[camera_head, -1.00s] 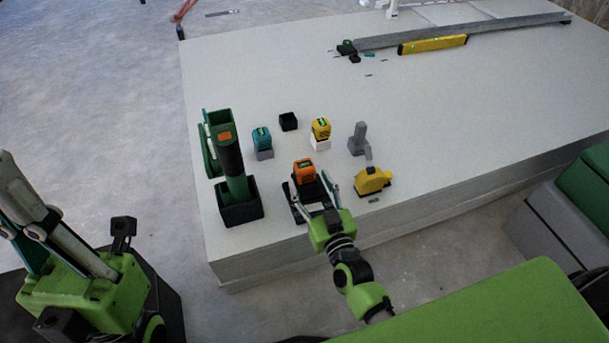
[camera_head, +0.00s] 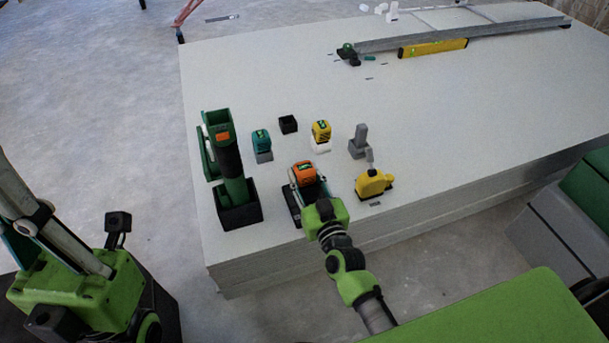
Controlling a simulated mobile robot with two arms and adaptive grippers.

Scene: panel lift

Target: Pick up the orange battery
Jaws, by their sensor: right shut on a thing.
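Around the battery stand a green tool in a black holder (camera_head: 240,214), a teal battery (camera_head: 261,140), a yellow battery (camera_head: 321,131), a black block (camera_head: 288,124), a grey part (camera_head: 359,142) and a yellow tool (camera_head: 374,183). A yellow level (camera_head: 432,49) lies far back. The panel's middle (camera_head: 440,110) is clear.

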